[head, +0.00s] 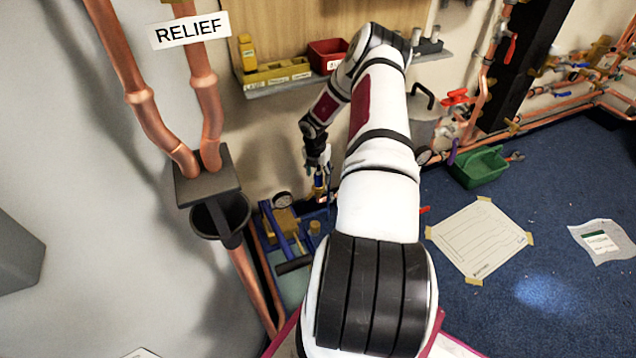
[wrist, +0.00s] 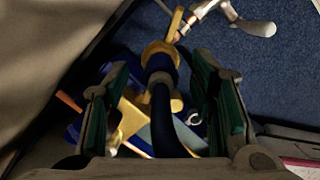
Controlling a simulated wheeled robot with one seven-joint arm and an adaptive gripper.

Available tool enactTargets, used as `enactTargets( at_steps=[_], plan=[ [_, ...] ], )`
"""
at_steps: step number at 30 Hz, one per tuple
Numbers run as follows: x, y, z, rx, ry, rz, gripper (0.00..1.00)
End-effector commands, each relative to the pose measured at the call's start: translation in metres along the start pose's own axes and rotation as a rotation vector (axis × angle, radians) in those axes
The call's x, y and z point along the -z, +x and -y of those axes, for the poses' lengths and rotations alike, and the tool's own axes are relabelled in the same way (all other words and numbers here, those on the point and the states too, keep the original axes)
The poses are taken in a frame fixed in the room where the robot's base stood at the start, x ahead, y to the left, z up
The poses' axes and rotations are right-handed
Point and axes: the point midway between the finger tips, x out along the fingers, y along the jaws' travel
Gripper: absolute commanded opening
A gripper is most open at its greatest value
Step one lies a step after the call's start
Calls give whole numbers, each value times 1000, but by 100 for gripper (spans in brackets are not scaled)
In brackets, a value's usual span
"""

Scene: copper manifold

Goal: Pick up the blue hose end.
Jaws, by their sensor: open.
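The blue hose end shows in the wrist view as a dark blue hose (wrist: 163,115) with a brass fitting (wrist: 158,49) at its tip. My gripper (wrist: 160,72) is open, with one green-padded finger on each side of the hose. Gaps show between the hose and both pads, so it is not gripped. In the head view my gripper (head: 317,165) points down at the far end of my arm, and a small blue and brass part shows just below it. My arm hides part of the area to its right.
Blue and yellow tools (head: 282,222) lie below my gripper, beside the wall pipes. A shelf with a red bin (head: 327,54) and yellow holders (head: 277,73) is above. A green crate (head: 479,168) and taped paper (head: 479,240) are on the blue carpet, which has free room at right.

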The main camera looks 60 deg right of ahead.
Motion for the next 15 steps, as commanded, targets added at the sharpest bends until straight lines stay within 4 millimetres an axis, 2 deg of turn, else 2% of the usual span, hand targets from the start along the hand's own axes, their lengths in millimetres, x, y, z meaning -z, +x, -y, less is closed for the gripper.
enactTargets(
  at_steps=[1, 6, 14, 15],
  plan=[
    [1, 11, 0, 0, 1, -2, 51],
    [1, 34, 0, 1, 1, -2, 51],
    [0, 37, 0, 0, -1, -1, 51],
    [0, 37, 0, 0, -1, -1, 46]
  ],
)
